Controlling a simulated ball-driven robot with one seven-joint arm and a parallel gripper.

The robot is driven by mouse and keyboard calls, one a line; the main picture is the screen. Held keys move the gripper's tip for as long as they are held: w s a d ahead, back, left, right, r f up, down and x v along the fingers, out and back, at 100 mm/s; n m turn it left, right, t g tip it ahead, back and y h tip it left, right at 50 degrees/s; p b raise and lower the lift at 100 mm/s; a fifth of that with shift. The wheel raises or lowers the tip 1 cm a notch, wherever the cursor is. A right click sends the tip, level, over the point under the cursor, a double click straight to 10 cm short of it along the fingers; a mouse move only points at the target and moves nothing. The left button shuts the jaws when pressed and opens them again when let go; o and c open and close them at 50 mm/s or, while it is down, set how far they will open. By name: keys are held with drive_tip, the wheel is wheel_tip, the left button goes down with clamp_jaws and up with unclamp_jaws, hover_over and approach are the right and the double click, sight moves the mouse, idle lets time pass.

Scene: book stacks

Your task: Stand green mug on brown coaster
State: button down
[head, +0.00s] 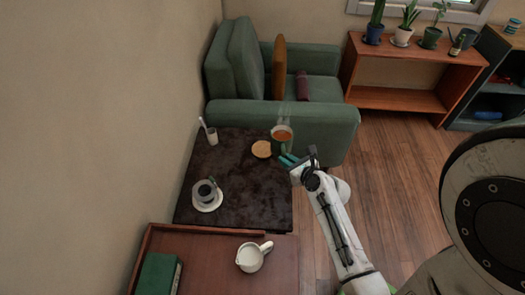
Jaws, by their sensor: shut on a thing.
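The green mug (281,147) holds an orange-brown drink, with faint steam above it, and looks upright. My gripper (287,159) reaches in from the lower right with its teal fingers shut on the mug's near side. The mug is near the right edge of the dark table, just right of the round brown coaster (261,149). The coaster lies flat and its visible top is bare. I cannot tell how high the mug is above the table.
On the dark table (245,210) stand a cup on a saucer (207,204) and a small pot with a white utensil (212,136). A nearer wooden surface (210,260) holds a white jug (250,257) and a green book (160,275). A green armchair (330,125) stands behind.

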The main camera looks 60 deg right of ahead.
sight(280, 152)
drive_tip(key=d, duration=0.1)
drive_tip(key=s+d, duration=0.2)
drive_tip(key=shift+d+r+m+g+h, duration=0.2)
drive_tip(key=shift+m+g+h, duration=0.1)
drive_tip(key=shift+h, duration=0.1)
drive_tip(key=shift+w+d+f, duration=0.1)
drive_tip(key=shift+w+d, duration=0.1)
drive_tip(key=w+f, duration=0.1)
drive_tip(key=w, duration=0.1)
drive_tip(key=w+d+f, duration=0.1)
drive_tip(key=w, duration=0.2)
drive_tip(key=w+f, duration=0.1)
drive_tip(key=w, duration=0.1)
drive_tip(key=shift+w+d+f, duration=0.15)
drive_tip(key=shift+w+d, duration=0.05)
drive_tip(key=shift+d, duration=0.05)
drive_tip(key=shift+w+d+f+b, duration=0.2)
drive_tip(key=shift+w+f+b, duration=0.75)
drive_tip(key=shift+f, duration=0.65)
drive_tip(key=shift+w+d+f+b, duration=0.2)
drive_tip(key=shift+w+f+b, duration=0.75)
drive_tip(key=shift+f, duration=0.6)
drive_tip(key=shift+w+d+f+b, duration=0.2)
drive_tip(key=shift+w+f+b, duration=0.75)
drive_tip(key=shift+f, duration=0.65)
